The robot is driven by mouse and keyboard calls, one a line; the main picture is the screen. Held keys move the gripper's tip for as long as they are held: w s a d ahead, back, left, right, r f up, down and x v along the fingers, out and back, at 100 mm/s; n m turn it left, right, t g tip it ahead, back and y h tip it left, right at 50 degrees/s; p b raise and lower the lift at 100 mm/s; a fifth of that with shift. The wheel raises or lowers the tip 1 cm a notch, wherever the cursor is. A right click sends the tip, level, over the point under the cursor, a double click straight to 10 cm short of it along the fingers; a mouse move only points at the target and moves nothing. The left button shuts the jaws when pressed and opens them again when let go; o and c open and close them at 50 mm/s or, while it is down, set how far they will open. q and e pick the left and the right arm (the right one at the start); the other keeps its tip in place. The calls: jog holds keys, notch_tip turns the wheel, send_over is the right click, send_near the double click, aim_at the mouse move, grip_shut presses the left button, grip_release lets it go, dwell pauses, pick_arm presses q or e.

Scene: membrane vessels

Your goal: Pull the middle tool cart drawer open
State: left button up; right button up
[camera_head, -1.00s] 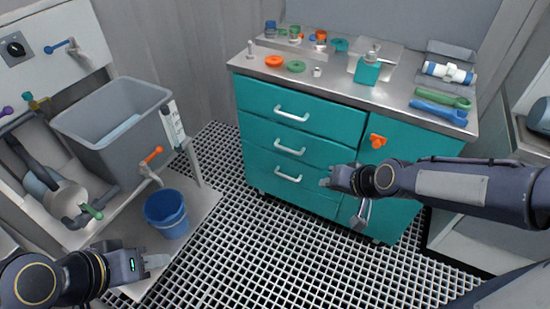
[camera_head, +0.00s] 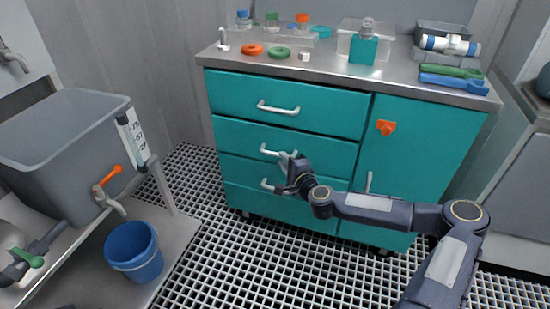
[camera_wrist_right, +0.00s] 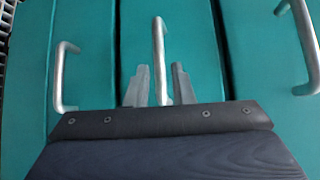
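The teal tool cart (camera_head: 285,150) has three drawers, all looking closed. The middle drawer (camera_head: 235,135) has a pale bar handle (camera_head: 270,151), partly hidden by my right gripper (camera_head: 285,162). In the right wrist view, that handle (camera_wrist_right: 158,50) runs between the two fingers of my right gripper (camera_wrist_right: 159,88). The fingers are apart, one on each side of the handle, with a gap showing on both sides. Contact cannot be seen. The top drawer handle (camera_head: 278,108) is clear of the gripper. My left gripper is out of view.
An orange latch (camera_head: 385,127) sits on the cart's right door. Rings, bottles and tools lie on the cart top (camera_head: 330,65). A blue bucket (camera_head: 134,251) and a grey basin (camera_head: 65,140) stand at left. The grated floor (camera_head: 240,270) before the cart is largely free.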

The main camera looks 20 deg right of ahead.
aim_at(277, 155)
jog(key=b+x, duration=0.1)
jog(key=x, duration=0.4)
grip_shut()
